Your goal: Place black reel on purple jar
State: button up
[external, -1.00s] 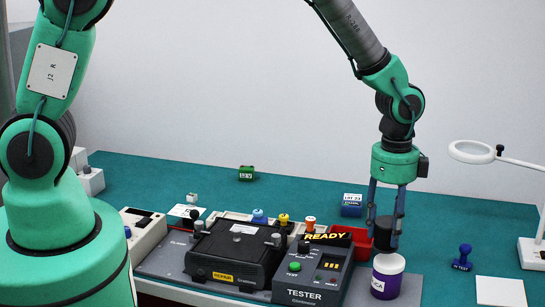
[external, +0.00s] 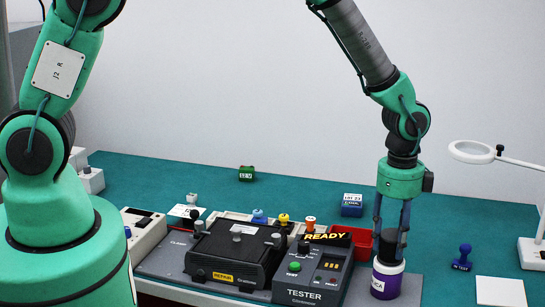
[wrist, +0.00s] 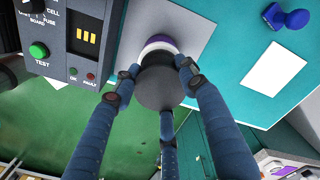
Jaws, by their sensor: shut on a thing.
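The black reel (external: 389,243) is held in my gripper (external: 391,250), whose fingers are shut around it. The purple jar (external: 388,281), with a white upper part and a purple label band, stands on the grey mat at the right of the tester. The reel is directly over the jar's top, low down; I cannot tell whether it touches. In the wrist view the reel (wrist: 160,88) sits between the blue fingers and covers most of the jar (wrist: 160,44), whose white and purple rim shows behind it.
The tester (external: 312,270) with its READY sign stands close left of the jar. A red bin (external: 352,238) is behind it. A blue stamp (external: 463,257), a white card (external: 501,291) and a magnifier lamp (external: 473,152) are at the right.

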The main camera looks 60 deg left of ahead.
aim_at(393, 234)
jog(key=shift+f, duration=0.2)
jog(key=o, duration=1.4)
jog(key=shift+r, duration=0.1)
notch_tip(393, 234, up, 12)
jog(key=b, duration=0.1)
jog(key=shift+r, duration=0.15)
